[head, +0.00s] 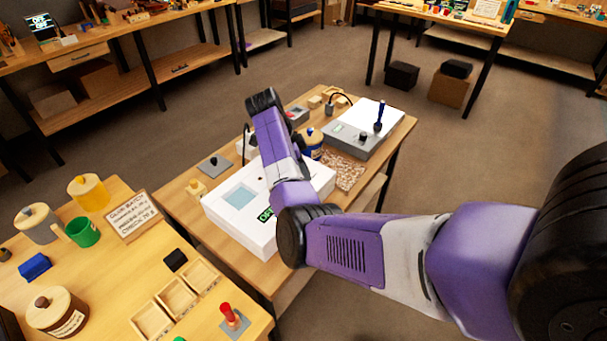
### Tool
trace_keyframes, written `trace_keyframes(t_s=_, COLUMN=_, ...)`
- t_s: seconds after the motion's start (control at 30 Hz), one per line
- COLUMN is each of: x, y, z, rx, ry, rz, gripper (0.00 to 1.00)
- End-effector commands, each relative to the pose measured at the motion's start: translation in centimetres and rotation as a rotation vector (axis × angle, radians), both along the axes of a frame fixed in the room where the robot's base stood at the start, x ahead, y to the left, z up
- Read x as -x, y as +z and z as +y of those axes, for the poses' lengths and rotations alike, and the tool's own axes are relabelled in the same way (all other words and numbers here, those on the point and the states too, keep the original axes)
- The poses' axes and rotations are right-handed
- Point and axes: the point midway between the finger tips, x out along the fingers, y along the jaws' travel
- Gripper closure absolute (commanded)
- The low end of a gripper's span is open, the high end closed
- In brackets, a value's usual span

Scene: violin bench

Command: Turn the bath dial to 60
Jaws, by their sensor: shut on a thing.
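A white box-shaped bath (226,219) with a pale blue window in its top stands on the middle wooden table. A dark display (266,214) on its near side shows green letters that begin "OF"; the rest is covered by my arm. I cannot see a dial on this box; my arm crosses its right part. My arm reaches in from the right, bends over the box's near right corner and rises to a black wrist joint above the table's far side. My gripper is hidden behind the arm, so its fingers and what they touch do not show.
A second white device (366,128) with a grey front, a dark knob (363,136) and a blue-handled tool (380,115) stands at the table's far right. A grey plate with a black knob (214,163) lies left. The near-left table (110,270) holds jars, trays and a sign.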

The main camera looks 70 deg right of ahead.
Motion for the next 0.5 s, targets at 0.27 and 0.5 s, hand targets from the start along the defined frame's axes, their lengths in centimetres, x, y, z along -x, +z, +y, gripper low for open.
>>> trace_keyframes(t_s=0.27, x=-0.05, y=-0.03, z=-0.02, rx=-0.001, ry=-0.044, rz=-0.001, gripper=1.00)
trace_keyframes(t_s=0.5, x=-0.03, y=-0.01, z=-0.01, rx=-0.001, ry=-0.047, rz=-0.001, gripper=1.00)
